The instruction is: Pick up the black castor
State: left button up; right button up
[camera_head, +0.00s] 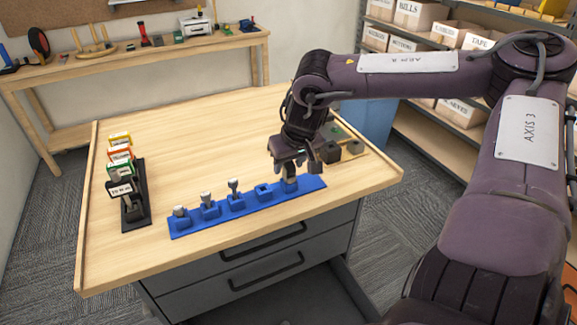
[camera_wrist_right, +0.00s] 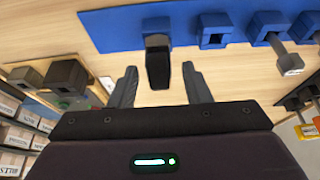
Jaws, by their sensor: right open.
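The blue rack (camera_head: 240,214) lies along the front of the table, with a row of sockets. A dark castor (camera_wrist_right: 158,66) stands in its end socket; in the head view its grey lower part (camera_head: 290,185) shows under my gripper, which hides the rest. My right gripper (camera_head: 288,163) points down just above that socket. In the wrist view its two fingers (camera_wrist_right: 158,86) are apart, with the dark castor in line between them; I cannot tell how deep it sits between them. My left gripper is not in view.
The socket beside it (camera_head: 264,191) is empty; several grey-stemmed castors (camera_head: 209,203) fill the others. Dark blocks (camera_head: 330,153) stand close right of my gripper. A black holder with coloured tags (camera_head: 137,208) stands at the left. The table's middle (camera_head: 200,130) is clear.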

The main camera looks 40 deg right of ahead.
jog(key=shift+w+d+f, duration=0.1)
jog(key=shift+w+f, duration=0.05)
jog(key=shift+f, duration=0.25)
jog(key=shift+c, duration=2)
grip_shut()
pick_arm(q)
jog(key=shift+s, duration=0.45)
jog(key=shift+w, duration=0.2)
